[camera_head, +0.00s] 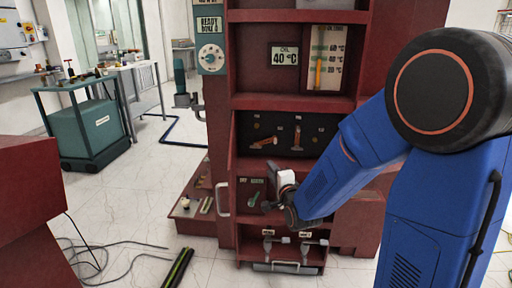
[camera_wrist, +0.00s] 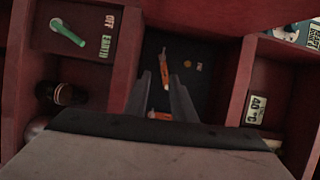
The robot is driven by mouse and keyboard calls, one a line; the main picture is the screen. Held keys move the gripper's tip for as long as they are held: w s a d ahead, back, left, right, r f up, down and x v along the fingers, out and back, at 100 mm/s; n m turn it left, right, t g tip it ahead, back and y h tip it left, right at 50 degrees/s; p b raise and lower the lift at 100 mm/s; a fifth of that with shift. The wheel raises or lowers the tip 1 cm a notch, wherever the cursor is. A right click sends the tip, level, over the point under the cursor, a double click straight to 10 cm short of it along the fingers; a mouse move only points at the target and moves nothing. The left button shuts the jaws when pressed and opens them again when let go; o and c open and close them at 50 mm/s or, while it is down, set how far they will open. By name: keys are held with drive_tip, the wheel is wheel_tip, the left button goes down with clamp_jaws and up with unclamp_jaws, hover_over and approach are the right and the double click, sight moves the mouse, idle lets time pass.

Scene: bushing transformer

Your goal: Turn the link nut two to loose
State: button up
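Two small orange-and-grey pieces sit on the dark back panel of a red cabinet compartment. The left piece (camera_head: 264,143) lies nearly level and the right piece (camera_head: 297,138) stands upright. They also show in the wrist view, the left piece (camera_wrist: 164,66) higher up and the right piece (camera_wrist: 159,116) lower, partly between my fingers. Their labels are too small to read, so I cannot tell which is link nut two. My gripper (camera_wrist: 159,78) is open, its two fingers apart with nothing held. In the head view my gripper (camera_head: 268,206) is low in front of the cabinet.
A green handle (camera_wrist: 67,33) beside an EARTH OFF label is in the neighbouring compartment. A 40 °C sign (camera_head: 285,56) is higher on the cabinet (camera_head: 220,140). Red dividers flank the compartment.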

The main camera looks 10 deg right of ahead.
sight(256, 147)
drive_tip(key=w, duration=0.6)
drive_tip(key=w+a, duration=0.1)
drive_tip(key=w, duration=1.1)
drive_tip(key=shift+w+a, duration=0.15)
drive_tip(key=shift+a, duration=0.1)
clamp_jaws()
